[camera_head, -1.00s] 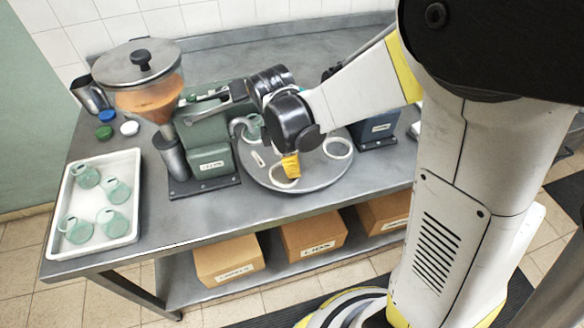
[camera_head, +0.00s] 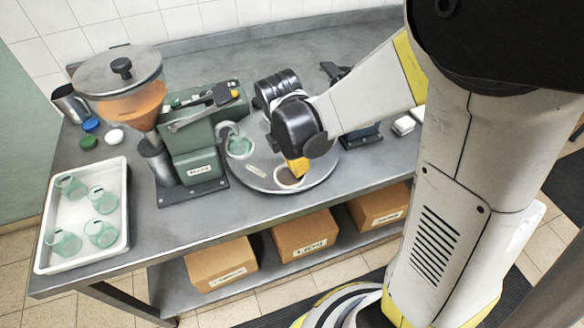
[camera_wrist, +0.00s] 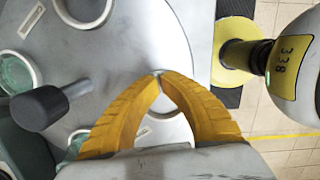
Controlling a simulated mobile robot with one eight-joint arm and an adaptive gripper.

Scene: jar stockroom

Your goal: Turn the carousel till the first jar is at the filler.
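The carousel (camera_head: 262,178) is a round grey turntable with white rings. A greenish glass jar (camera_head: 238,146) sits in a ring at its left, beside the green filler machine (camera_head: 196,150) with its orange-filled hopper (camera_head: 135,105). The ring at the front right is bare. My gripper (camera_head: 297,167) is low over the carousel's right front. In the wrist view, my yellow fingertips (camera_wrist: 158,75) meet, with nothing clearly held. A dark knob on a grey stem (camera_wrist: 42,106) stands left of the fingers, apart. Glass shows in a ring (camera_wrist: 16,72) at left. My arm hides the carousel's back right.
A white tray (camera_head: 121,235) with several glass jars lies on the left of the bench. Blue, green and white lids (camera_head: 115,136) and a metal cup (camera_head: 66,100) are behind it. A dark machine stands right of the carousel. Cardboard boxes (camera_head: 307,236) are on the shelf below.

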